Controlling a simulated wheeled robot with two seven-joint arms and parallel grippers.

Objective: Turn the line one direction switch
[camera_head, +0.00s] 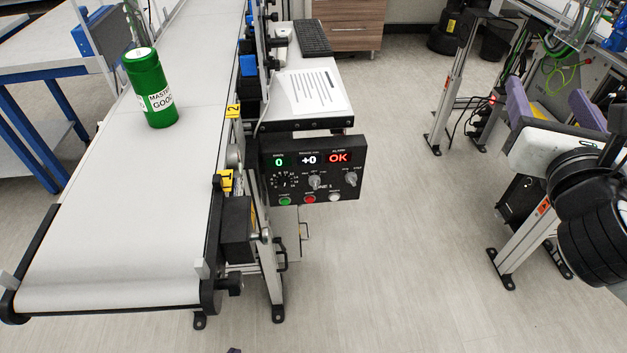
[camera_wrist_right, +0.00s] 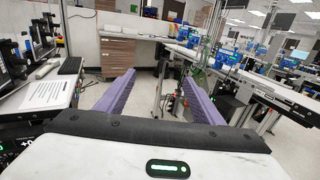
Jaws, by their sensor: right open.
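A black control panel (camera_head: 267,160) hangs on the side of the conveyor, below a small shelf. Its displays show a green 0, a white +0 and a red OK. A rotary switch (camera_head: 314,181) sits at its middle and another knob (camera_head: 350,179) at its right; the small labels are too blurred to tell which sets direction. My right gripper (camera_head: 546,98) is open and empty, well right of the panel. Its two purple fingers also show in the right wrist view (camera_wrist_right: 158,77). A purple tip (camera_head: 234,350) at the bottom edge seems to be my left gripper.
A green canister (camera_head: 150,90) stands on the white belt (camera_head: 110,200) at left. The shelf (camera_head: 305,121) above the panel holds a paper sheet (camera_head: 308,92) and a keyboard (camera_head: 311,38). Open floor lies between panel and right gripper. Another conveyor frame stands at right.

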